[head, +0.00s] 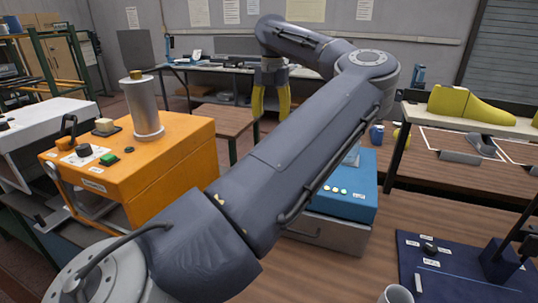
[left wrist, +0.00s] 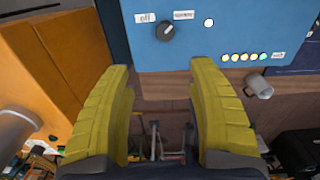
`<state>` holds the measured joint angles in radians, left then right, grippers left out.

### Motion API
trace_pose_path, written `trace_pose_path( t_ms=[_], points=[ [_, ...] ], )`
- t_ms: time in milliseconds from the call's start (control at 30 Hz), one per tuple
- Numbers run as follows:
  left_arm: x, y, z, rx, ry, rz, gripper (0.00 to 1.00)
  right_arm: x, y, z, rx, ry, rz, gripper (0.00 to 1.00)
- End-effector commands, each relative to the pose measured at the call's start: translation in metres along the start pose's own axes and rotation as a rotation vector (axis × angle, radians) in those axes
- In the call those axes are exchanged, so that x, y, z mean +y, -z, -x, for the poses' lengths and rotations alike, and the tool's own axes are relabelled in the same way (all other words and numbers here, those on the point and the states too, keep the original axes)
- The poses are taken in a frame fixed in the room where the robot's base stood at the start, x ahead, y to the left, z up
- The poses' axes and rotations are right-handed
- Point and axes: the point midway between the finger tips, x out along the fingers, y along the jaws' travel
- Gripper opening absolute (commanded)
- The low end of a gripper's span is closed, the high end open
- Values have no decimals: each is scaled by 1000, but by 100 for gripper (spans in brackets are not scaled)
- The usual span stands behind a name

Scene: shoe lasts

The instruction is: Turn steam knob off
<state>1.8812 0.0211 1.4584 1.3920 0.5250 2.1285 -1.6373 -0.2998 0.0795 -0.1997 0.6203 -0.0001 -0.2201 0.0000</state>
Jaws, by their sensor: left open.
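The steam knob is a black dial (left wrist: 167,32) on the blue machine (left wrist: 240,40) in the left wrist view. A label reading "off" (left wrist: 145,18) is to its upper left, and another label (left wrist: 184,15) is to its upper right. The knob's pale mark seems to point to the upper right, away from "off". My left gripper (left wrist: 160,68) is open and empty, its yellow fingertips just below the knob in the picture, apart from it. In the head view the left gripper (head: 270,100) hangs beyond the blue machine (head: 345,195), which my arm partly hides. The knob is hidden there.
An orange machine (head: 140,165) with a metal cylinder (head: 142,107) stands at the left. Yellow shoe lasts (head: 470,105) lie on a shelf at the right. A blue board (head: 455,270) and a grey cup (head: 395,294) are at the front right. Bare wooden tabletop lies between.

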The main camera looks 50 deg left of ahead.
Motion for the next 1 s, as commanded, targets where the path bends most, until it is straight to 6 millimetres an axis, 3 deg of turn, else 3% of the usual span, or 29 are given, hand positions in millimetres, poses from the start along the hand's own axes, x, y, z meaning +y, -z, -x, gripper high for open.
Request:
trace_pose_path(
  t_ms=[100, 267, 1000],
  points=[
    [-10, -3, -1, -13, 20, -30, 58, 0, 0, 0, 0, 0, 0, 82],
    [-11, -3, -18, -12, 20, -31, 58, 0, 0, 0, -1, 0, 0, 82],
    [-12, -4, -144, -12, 17, -30, 58, 0, -1, 0, -1, 0, 1, 82]
  ],
)
